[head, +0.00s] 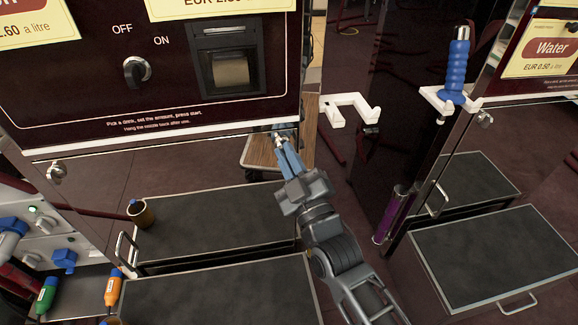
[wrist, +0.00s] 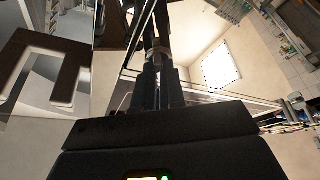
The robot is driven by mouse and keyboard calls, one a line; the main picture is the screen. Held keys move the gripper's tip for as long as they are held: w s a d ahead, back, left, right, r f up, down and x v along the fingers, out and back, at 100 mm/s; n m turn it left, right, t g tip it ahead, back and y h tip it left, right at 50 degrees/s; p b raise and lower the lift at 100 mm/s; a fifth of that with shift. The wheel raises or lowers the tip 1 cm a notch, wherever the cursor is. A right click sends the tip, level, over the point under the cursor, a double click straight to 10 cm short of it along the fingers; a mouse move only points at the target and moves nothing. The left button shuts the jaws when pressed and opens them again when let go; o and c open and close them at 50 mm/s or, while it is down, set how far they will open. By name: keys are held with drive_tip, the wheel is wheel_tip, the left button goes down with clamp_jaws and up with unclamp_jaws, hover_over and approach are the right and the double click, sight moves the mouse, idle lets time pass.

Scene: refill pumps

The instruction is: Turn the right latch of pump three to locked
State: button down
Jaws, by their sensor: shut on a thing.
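The right latch (head: 279,132) is a small metal piece at the lower right corner of the dark red pump front (head: 150,85). My gripper (head: 281,142) reaches up to it with its blue fingers, closed on the latch. In the wrist view the fingertips (wrist: 157,62) close around a small metal piece (wrist: 157,46) at the panel's edge. The fingers hide most of the latch, so I cannot tell its angle. The same pump's left latch (head: 57,171) is a silver knob at the lower left. No pump number shows.
A white bracket (head: 350,106) juts out just right of my gripper; it also shows in the wrist view (wrist: 42,75). The Water pump with its blue nozzle (head: 457,66) stands at right. Dark step platforms (head: 205,222) lie below. A brown cup (head: 140,213) stands at left.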

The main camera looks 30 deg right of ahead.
drive_tip(key=shift+w+a+f+m+h+p, duration=0.15)
drive_tip(key=shift+m+h+p, duration=1)
drive_tip(key=shift+m, duration=1.4)
drive_tip(key=shift+s+a+m+h+p, duration=0.1)
drive_tip(key=shift+m+h+p, duration=0.5)
drive_tip(key=shift+m+h, duration=1.45)
drive_tip(key=shift+m+y, duration=0.5)
drive_tip(key=shift+m, duration=0.2)
drive_tip(key=c, duration=1.2)
unclamp_jaws()
drive_tip(key=shift+v, duration=3.9)
